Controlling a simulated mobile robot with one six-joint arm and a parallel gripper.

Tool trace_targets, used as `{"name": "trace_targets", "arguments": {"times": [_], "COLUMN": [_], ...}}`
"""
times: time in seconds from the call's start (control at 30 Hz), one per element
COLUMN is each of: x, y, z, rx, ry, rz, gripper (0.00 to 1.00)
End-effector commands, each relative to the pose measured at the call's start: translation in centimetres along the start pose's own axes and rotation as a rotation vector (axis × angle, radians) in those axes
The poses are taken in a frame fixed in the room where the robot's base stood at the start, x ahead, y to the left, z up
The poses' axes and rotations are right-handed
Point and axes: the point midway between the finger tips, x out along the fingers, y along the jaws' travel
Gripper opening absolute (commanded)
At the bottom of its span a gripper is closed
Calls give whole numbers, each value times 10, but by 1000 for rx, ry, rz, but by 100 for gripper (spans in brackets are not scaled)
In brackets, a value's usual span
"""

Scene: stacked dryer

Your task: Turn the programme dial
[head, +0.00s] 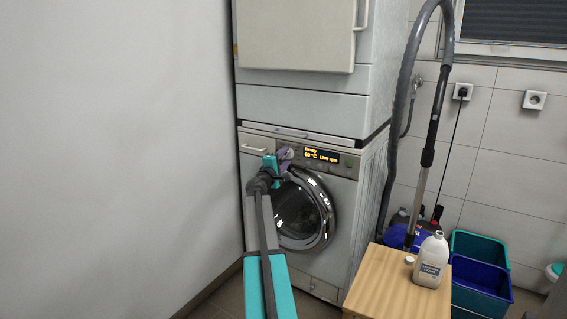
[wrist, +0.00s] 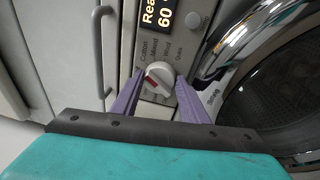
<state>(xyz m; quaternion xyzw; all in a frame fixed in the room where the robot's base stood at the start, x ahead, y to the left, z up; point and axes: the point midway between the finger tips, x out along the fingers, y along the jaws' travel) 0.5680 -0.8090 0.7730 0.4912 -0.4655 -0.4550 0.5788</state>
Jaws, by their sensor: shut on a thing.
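The programme dial (wrist: 158,77) is a round white knob with a red mark, on the front panel of the lower machine. Printed programme names ring it in the wrist view. In the head view the dial (head: 287,153) shows small beside my gripper. My gripper (wrist: 158,88) has its two purple fingers on either side of the dial, shut on it. The gripper also shows in the head view (head: 284,160). The lit display (wrist: 157,14) beside the dial reads "Ready" and 60 °C; in the head view the display (head: 322,156) also shows a spin speed.
The round door (head: 303,210) with its chrome ring is close below the dial. A second machine (head: 300,50) is stacked above. A wall (head: 120,150) stands close on the left. A wooden stand (head: 400,290) with a white bottle (head: 431,262) is at the right, near a vacuum hose (head: 396,125).

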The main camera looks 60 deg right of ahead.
Motion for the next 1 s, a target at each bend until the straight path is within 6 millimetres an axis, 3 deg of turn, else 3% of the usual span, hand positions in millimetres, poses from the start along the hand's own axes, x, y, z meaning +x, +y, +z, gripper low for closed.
{"name": "trace_targets", "arguments": {"times": [0.4, 0.43, 0.53, 1.0], "x": [2, 2, 2, -4], "y": [4, 4, 3, 1], "z": [1, 1, 1, 0], "rx": [2, 1, 2, 3], "ry": [-2, -2, -2, 0], "rz": [5, 5, 4, 1], "gripper": [18, 44, 59, 59]}}
